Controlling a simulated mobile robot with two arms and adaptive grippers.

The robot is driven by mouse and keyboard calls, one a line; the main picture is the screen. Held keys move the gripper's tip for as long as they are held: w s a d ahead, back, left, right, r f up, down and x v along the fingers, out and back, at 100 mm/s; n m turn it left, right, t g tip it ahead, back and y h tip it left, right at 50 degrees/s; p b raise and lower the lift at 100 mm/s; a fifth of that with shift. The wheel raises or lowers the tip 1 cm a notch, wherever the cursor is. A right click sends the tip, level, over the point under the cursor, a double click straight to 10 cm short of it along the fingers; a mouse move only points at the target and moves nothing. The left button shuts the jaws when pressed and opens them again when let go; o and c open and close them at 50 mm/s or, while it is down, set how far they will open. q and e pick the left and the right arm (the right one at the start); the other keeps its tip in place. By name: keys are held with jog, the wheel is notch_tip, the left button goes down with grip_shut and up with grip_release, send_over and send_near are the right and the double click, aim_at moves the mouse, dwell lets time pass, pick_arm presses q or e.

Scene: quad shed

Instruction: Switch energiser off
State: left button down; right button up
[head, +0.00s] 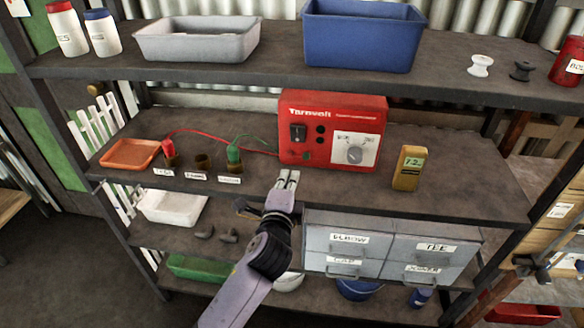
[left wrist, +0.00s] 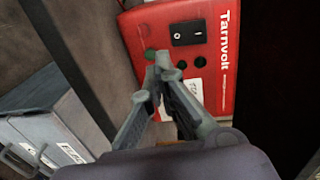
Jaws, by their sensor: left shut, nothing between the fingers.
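The energiser is a red box marked Tarnvolt (head: 333,104) on the middle shelf. Its front has a black rocker switch (head: 298,133) at the upper left, two black round sockets, a green spot low down and a white panel with a dial (head: 355,154). In the left wrist view the rocker switch (left wrist: 190,33) shows clearly, above the fingertips. My left gripper (head: 288,178) is shut and empty, just in front of the box's lower left, below the switch. It also shows in the left wrist view (left wrist: 158,68). I cannot tell whether the fingertips touch the box. My right gripper is not in view.
Red and green leads with plugs (head: 234,154) lie left of the energiser, near an orange tray (head: 130,153). A yellow meter (head: 409,167) stands to its right. The shelf above holds a blue bin (head: 362,38). Grey drawers (head: 335,246) sit below the shelf.

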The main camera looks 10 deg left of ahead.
pick_arm(q)
jog(key=shift+s+d+f, duration=0.1)
jog(key=shift+s+f, duration=0.1)
jog(key=shift+s, duration=1)
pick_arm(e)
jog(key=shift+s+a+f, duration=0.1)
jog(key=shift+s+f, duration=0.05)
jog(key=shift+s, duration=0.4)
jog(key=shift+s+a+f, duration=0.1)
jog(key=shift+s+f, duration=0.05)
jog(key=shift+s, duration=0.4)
pick_arm(q)
jog(key=shift+f, duration=0.1)
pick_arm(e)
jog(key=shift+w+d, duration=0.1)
